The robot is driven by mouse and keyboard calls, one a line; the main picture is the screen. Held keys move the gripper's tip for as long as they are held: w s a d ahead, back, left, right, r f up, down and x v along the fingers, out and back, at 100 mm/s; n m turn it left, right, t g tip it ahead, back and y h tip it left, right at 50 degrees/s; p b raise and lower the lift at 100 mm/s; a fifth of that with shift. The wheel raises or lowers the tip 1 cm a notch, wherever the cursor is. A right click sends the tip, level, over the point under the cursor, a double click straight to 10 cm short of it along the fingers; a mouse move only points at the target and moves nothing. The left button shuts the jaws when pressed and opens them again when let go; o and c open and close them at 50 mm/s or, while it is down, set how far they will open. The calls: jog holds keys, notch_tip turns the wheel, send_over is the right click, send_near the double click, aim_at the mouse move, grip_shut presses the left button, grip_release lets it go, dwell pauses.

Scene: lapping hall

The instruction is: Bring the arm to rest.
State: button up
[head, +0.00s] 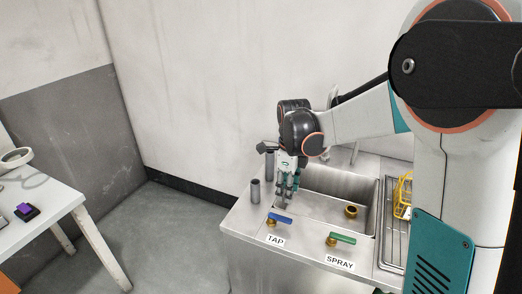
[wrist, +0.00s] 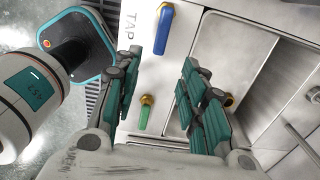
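My arm reaches out over the steel sink unit in the head view, bent, with the gripper pointing down. My gripper (head: 286,196) hangs by the left end of the basin (head: 330,186), behind the blue-handled TAP valve (head: 280,217). In the wrist view the two green-padded fingers of my gripper (wrist: 160,82) stand apart, with nothing held between them. The blue handle (wrist: 163,28) and the green handle (wrist: 145,112) show between and beyond the fingers. I cannot tell how high the fingertips are above the counter.
The green-handled SPRAY valve (head: 342,238) is on the counter's front. A grey cylinder (head: 255,190) stands left of my gripper. A yellow rack (head: 404,196) sits on the right drainer. A white table (head: 50,215) stands at left; the floor between (head: 170,225) is clear.

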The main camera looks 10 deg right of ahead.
jog(key=s+r+n+t, duration=0.3)
jog(key=s+r+n, duration=0.1)
jog(key=s+n, duration=0.7)
jog(key=s+a+r+n+t, duration=0.1)
jog(key=s+r+n+t, duration=0.3)
jog(key=s+n, duration=0.7)
jog(key=shift+s+a+r+n, duration=0.25)
jog(key=shift+r+n, duration=0.5)
jog(key=shift+n, duration=0.95)
